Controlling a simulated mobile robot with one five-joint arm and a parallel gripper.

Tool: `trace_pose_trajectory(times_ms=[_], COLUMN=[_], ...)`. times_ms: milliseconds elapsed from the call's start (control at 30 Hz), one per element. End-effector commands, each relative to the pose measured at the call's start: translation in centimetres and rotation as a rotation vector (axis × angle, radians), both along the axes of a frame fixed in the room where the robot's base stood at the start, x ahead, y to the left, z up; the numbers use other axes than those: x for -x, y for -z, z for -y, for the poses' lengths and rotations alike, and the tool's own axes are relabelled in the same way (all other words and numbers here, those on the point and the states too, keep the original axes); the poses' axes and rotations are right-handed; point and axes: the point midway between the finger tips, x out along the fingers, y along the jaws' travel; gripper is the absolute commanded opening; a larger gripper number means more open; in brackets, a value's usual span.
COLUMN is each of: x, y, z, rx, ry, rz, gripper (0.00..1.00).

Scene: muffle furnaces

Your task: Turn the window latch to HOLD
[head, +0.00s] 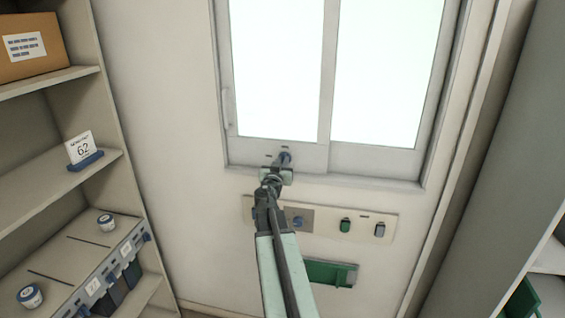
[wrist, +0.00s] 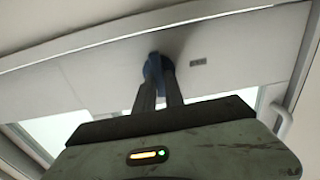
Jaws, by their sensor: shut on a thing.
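The window latch (head: 286,155) is a small blue knob on the bottom rail of the window frame, near the middle. In the wrist view the latch (wrist: 153,66) shows as a blue piece between and beside my fingertips. My gripper (head: 283,163) reaches up to it from below, and its two dark fingers (wrist: 159,77) are shut on the latch. The fingers hide much of it, so its exact angle is hard to tell.
A panel (head: 264,216) with several controls is on the wall below the window. A green tray (head: 331,273) is under it. Shelves (head: 60,197) with jars and a "62" card stand at the left. A grey cabinet (head: 490,170) stands at the right.

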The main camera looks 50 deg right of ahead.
Motion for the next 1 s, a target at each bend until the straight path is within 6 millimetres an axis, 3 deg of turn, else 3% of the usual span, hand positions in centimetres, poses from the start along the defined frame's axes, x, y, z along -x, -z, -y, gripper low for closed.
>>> trace_pose_trajectory(times_ms=[367,1000], x=[-0.2,-0.65], y=[0.16,0.39], z=[-0.47,-0.82], rx=[0.103,0.422], ry=[-0.005,-0.008], rz=[-0.169,-0.682], gripper=[0.0,0.0])
